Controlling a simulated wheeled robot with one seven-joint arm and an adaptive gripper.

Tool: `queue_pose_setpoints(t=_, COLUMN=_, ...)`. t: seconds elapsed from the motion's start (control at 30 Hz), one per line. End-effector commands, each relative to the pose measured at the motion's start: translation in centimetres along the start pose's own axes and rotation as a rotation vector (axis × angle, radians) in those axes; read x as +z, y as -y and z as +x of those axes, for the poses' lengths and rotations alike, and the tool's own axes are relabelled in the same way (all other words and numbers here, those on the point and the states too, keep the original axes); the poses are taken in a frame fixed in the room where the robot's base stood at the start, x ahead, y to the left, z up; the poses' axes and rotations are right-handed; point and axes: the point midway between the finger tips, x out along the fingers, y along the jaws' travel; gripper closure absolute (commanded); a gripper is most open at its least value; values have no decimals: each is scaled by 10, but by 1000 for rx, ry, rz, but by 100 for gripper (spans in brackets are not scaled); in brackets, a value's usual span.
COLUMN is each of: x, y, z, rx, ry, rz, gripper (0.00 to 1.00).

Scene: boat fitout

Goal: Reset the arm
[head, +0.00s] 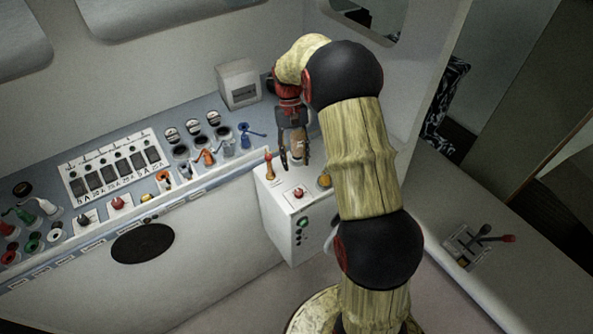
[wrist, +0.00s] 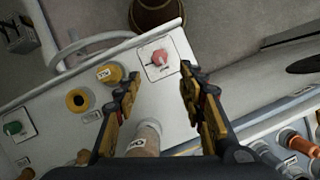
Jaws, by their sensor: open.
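My gripper (head: 295,163) is above the white control box (head: 290,222), pointing down with its two fingers apart. In the wrist view my gripper (wrist: 160,74) is open, one finger on each side. A brownish cylinder with a label (wrist: 146,138) shows between the fingers near the palm; I cannot tell whether they touch it. Beyond the fingertips is a red knob (wrist: 160,57) on a square plate; it also shows in the head view (head: 299,192). A yellow knob (wrist: 108,74) and a yellow ring (wrist: 77,100) lie left of the fingers.
A blue-grey console (head: 200,190) with switches (head: 115,170), gauges and coloured levers runs along the wall at left. An orange-red handle (head: 268,166) stands close beside my gripper. A grey box (head: 239,84) sits behind. A lever unit (head: 470,243) is on the right-hand ledge.

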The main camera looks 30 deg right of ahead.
Motion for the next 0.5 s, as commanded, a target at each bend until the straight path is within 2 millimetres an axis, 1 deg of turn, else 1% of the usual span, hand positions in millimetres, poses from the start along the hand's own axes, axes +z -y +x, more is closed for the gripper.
queue_pose_setpoints(t=0.17, x=0, y=0, z=-10, rx=0, ry=0, rz=0, gripper=60)
queue_pose_setpoints(t=0.5, x=0, y=0, z=-10, rx=0, ry=1, rz=0, gripper=60)
